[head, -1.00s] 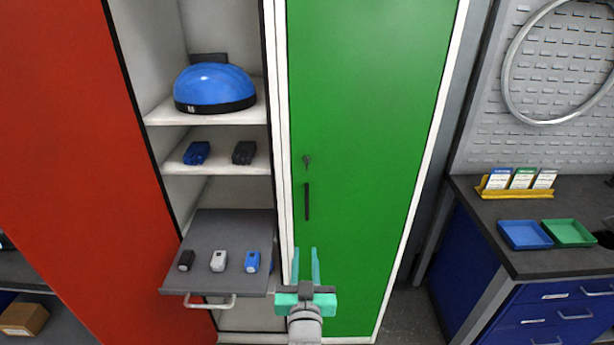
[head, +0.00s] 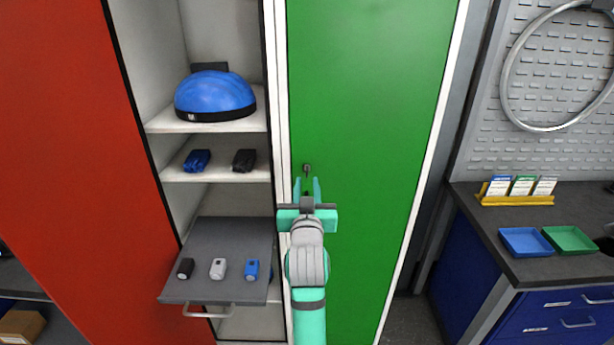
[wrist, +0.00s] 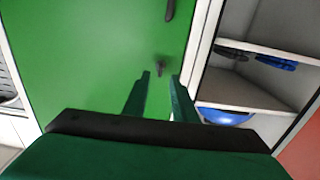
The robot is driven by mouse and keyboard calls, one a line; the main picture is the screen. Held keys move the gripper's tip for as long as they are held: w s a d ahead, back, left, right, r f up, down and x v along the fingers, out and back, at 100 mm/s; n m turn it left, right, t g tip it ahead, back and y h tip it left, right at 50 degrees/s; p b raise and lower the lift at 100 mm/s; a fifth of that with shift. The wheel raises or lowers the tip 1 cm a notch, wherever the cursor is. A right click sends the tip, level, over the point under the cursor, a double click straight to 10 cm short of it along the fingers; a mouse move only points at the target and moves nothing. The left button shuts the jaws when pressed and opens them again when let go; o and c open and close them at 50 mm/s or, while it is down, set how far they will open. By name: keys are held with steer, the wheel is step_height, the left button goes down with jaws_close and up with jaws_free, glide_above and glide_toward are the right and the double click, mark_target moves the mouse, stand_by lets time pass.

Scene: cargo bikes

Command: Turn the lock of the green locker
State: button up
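The green locker (head: 370,110) has a shut green door, which also fills the left of the wrist view (wrist: 90,60). Its small dark lock (head: 307,168) is near the door's left edge. In the wrist view the lock (wrist: 160,68) shows between and just beyond the fingertips. My gripper (head: 307,183) is open and empty, with its fingers pointing at the door just below the lock. Its two fingers stand apart in the wrist view (wrist: 161,77). The door's dark handle (wrist: 170,9) shows in the wrist view but is hidden behind my gripper in the head view.
Left of the door is an open shelf unit with a blue helmet (head: 215,95) and a pulled-out grey tray (head: 215,240) bearing small boxes. A red locker (head: 70,130) stands further left. A workbench (head: 490,215) with blue and green trays stands right.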

mark_target(307, 175)
steer(key=shift+w, duration=2.65)
steer(key=shift+c, duration=0.3)
jaws_close()
